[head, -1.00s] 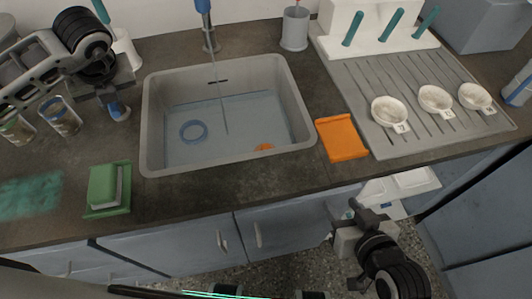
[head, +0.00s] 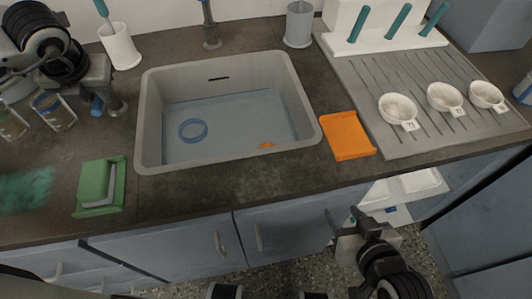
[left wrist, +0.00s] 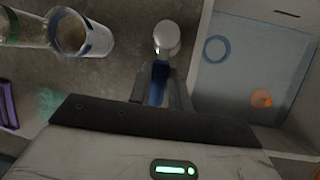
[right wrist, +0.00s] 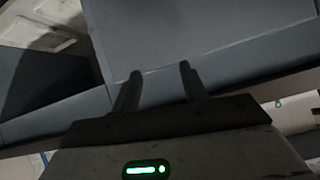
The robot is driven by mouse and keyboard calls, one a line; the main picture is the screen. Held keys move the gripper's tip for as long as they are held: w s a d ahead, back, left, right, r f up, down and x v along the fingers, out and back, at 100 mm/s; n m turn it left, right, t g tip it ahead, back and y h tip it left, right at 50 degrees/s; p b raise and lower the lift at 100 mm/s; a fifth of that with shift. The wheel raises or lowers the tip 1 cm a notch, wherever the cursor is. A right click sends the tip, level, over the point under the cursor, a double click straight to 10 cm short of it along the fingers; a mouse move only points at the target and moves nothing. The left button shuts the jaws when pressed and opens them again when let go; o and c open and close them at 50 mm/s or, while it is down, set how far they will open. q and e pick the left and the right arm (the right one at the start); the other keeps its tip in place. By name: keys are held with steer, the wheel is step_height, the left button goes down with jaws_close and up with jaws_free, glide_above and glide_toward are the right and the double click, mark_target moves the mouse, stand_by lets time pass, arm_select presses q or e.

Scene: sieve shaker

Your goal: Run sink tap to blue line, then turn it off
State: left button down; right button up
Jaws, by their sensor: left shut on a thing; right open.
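The grey sink basin (head: 146,120) holds shallow, bluish water (head: 240,115). The tap spout (head: 210,30) stands behind it, and no stream falls from it. I cannot clearly make out a separate blue line on the basin wall. My left gripper (head: 98,98) is at the counter left of the sink, shut on a blue tap handle (left wrist: 159,85). The handle's round grey end (left wrist: 167,36) shows beyond the fingers in the left wrist view. My right gripper (head: 358,226) is open and empty in front of the counter, below its edge; its fingers also show in the right wrist view (right wrist: 160,85).
A blue ring (head: 193,131) and an orange piece (head: 266,146) are in the sink. Glass jars (head: 54,112) stand near my left gripper.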

arm_select(q)
steer(key=shift+w+a+r, duration=0.1)
steer(key=shift+a+r, duration=0.1)
steer(key=c, duration=1.4)
jaws_free()
steer(key=shift+o, duration=1)
steer(key=shift+f, duration=0.1)
steer(key=shift+d, duration=0.1)
steer(key=p+v, duration=0.1)
steer(key=v, duration=1.5)
arm_select(e)
steer(key=shift+d+r, duration=0.1)
arm_select(q)
steer(key=shift+f, duration=0.1)
